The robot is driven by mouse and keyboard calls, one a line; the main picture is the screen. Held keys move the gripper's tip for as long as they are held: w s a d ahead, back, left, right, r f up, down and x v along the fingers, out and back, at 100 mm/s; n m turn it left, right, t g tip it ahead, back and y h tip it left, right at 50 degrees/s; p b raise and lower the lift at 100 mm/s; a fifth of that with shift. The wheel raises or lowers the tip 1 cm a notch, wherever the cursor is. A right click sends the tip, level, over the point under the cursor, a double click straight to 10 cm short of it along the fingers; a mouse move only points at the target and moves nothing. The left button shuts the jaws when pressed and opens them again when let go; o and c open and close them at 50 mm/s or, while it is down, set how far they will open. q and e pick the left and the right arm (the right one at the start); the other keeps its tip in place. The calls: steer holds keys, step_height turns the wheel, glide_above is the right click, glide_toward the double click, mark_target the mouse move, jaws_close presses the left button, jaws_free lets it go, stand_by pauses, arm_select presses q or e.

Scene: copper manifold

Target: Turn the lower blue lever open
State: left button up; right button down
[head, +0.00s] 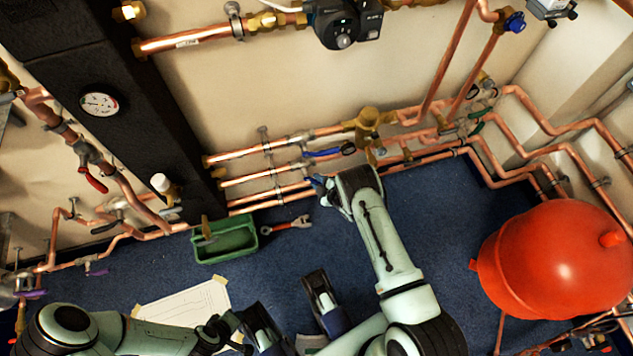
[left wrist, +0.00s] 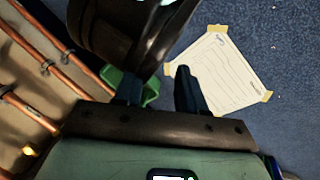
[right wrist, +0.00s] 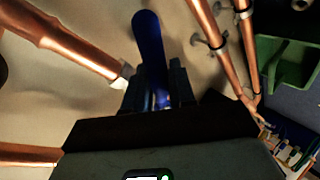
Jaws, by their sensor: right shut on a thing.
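The lower blue lever (head: 316,182) shows beside my right gripper (head: 326,188), low on the wall pipes in the head view. In the right wrist view the lever (right wrist: 148,45) runs up between the two fingers, and my right gripper (right wrist: 158,88) is shut on it. The valve body under the lever is mostly hidden by the gripper. Another blue lever (head: 322,153) lies along the pipe just above. My left gripper (left wrist: 158,88) is open and empty in the left wrist view, its fingers apart above the floor.
Copper pipes (head: 265,149) run along the wall around the right gripper. A green tray (head: 226,242) and a red-handled wrench (head: 288,224) lie on the blue floor. A paper sheet (head: 185,305) lies at the front left. A red tank (head: 550,265) stands at the right.

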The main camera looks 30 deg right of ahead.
steer(key=shift+s+d+r+n+g+h+p, duration=0.2)
steer(key=shift+r+n+g+h+p, duration=0.3)
steer(key=shift+n+h, duration=0.5)
arm_select(q)
steer(key=shift+s+d+r+g, duration=0.15)
steer(key=shift+s+d+r, duration=0.15)
steer(key=shift+s, duration=0.2)
steer(key=shift+s+d+r+g, duration=0.15)
steer(key=shift+s+d+r, duration=0.05)
steer(key=shift+s+r, duration=0.25)
arm_select(e)
steer(key=shift+d+r+n+g+h, duration=0.3)
steer(key=shift+r+n+h, duration=0.45)
steer(key=shift+h, duration=0.25)
steer(key=shift+f, duration=0.1)
steer(key=c, duration=1.1)
jaws_free()
steer(key=shift+a, duration=0.1)
